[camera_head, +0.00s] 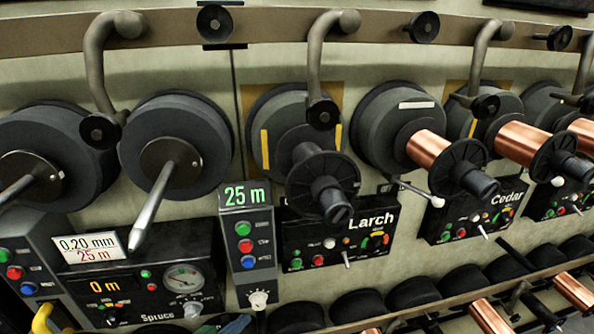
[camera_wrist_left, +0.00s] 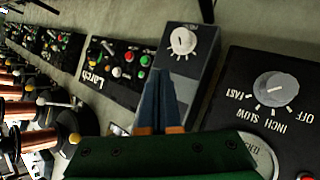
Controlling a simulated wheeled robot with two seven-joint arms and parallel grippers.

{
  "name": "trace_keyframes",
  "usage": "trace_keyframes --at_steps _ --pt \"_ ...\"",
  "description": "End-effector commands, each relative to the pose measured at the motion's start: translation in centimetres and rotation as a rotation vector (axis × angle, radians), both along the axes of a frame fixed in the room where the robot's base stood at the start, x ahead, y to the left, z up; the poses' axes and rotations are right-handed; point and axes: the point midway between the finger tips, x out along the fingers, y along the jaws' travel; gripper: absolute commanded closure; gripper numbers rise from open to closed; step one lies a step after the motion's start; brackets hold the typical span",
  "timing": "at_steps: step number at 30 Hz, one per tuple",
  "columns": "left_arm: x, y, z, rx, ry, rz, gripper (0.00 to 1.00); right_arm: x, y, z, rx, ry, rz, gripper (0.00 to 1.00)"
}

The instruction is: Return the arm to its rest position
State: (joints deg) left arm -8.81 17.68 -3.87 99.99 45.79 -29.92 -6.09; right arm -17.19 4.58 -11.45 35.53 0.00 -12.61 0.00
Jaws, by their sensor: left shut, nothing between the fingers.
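My left gripper (camera_head: 236,324) shows only in part at the bottom edge of the head view, as a blue finger piece beside a bit of green. In the left wrist view its two blue fingers (camera_wrist_left: 162,62) with orange bases lie together, shut and empty, in front of the grey button box with a white knob (camera_wrist_left: 181,40). The green gripper body (camera_wrist_left: 165,155) fills the bottom of that view. Nothing is seen between the fingers. My right gripper is in neither view.
Above are the Spruce panel (camera_head: 150,284), the grey box reading 25 m (camera_head: 246,232) and the Larch panel (camera_head: 330,243). Spindles and copper spools (camera_head: 520,143) jut from the wall. A lower row of dark rolls (camera_head: 355,307) runs right. A FAST/SLOW dial panel (camera_wrist_left: 270,88) is near my left wrist.

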Motion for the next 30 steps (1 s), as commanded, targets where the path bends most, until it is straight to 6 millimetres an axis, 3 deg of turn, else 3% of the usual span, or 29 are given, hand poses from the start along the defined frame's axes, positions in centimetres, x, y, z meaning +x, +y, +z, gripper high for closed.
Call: trace_keyframes --at_steps 1,3,5,6,10,13,15,17,20,30 --pt "-1.6 0.9 -4.7 0.049 0.099 0.033 1.00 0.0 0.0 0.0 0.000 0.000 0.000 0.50" --pt "-5.1 2.3 -11.3 0.143 0.243 0.065 1.00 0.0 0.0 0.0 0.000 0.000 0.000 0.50" --pt "-9.1 3.0 -16.4 0.227 0.365 0.065 1.00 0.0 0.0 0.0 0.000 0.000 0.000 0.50" --pt "-12.1 3.3 -19.4 0.282 0.444 0.054 1.00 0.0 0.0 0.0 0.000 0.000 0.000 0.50" --pt "-22.9 3.6 -26.3 0.439 0.670 -0.045 1.00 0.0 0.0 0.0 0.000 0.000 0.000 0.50" --pt "-29.5 3.3 -28.7 0.517 0.786 -0.140 1.00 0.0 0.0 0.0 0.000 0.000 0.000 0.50" --pt "-32.7 3.1 -29.4 0.549 0.836 -0.191 1.00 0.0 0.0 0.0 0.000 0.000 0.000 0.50" --pt "-34.2 3.0 -29.6 0.564 0.860 -0.220 1.00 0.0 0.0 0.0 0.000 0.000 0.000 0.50" --pt "-35.1 3.0 -29.8 0.574 0.873 -0.237 1.00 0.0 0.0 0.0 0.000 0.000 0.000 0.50" --pt "-35.0 3.0 -29.8 0.573 0.871 -0.235 1.00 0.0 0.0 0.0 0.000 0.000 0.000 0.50"
